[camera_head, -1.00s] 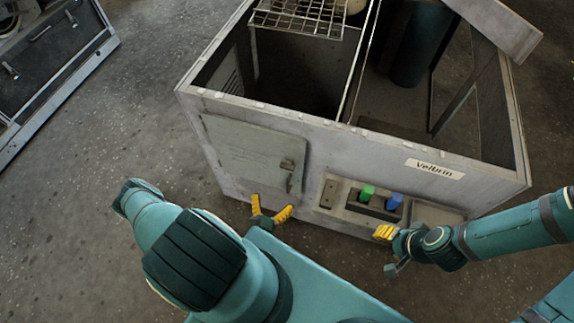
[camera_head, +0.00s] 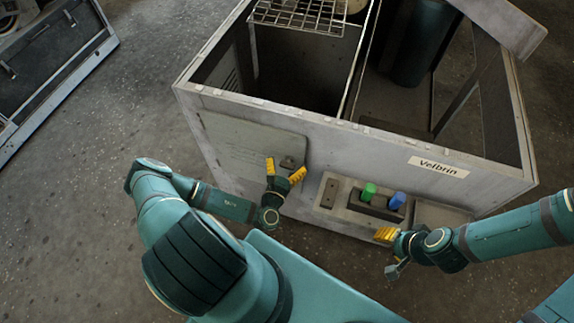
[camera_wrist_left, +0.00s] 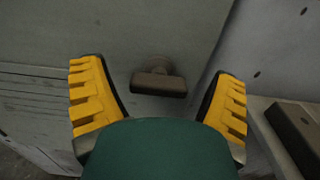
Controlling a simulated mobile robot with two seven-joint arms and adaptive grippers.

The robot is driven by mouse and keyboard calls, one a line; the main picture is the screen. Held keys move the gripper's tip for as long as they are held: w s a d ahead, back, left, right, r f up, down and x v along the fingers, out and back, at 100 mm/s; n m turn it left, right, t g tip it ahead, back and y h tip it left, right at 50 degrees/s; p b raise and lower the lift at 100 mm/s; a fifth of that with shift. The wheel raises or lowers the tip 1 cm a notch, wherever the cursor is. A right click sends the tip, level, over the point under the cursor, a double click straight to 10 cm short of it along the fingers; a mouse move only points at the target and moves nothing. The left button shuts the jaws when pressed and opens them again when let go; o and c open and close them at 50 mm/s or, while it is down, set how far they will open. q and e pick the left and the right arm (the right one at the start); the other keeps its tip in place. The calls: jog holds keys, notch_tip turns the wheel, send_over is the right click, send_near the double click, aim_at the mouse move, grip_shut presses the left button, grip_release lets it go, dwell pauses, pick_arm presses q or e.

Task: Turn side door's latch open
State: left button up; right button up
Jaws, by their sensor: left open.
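The grey side door (camera_head: 235,140) is on the left part of the housing's front face and looks closed. Its latch (camera_head: 289,162) is a small dark handle near the door's right edge. In the left wrist view the latch (camera_wrist_left: 160,80) lies crosswise, ahead of and between my two yellow fingers. My left gripper (camera_head: 284,170) is open around the latch's position, with a gap on each side; the fingers do not touch it in the left wrist view (camera_wrist_left: 160,100). My right gripper (camera_head: 384,234) is at the right, below the control panel; its finger gap is unclear.
The blower housing (camera_head: 350,145) is open on top, with a wire rack (camera_head: 300,14) at the back.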

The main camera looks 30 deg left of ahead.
pick_arm(q)
jog(key=c, duration=1.2)
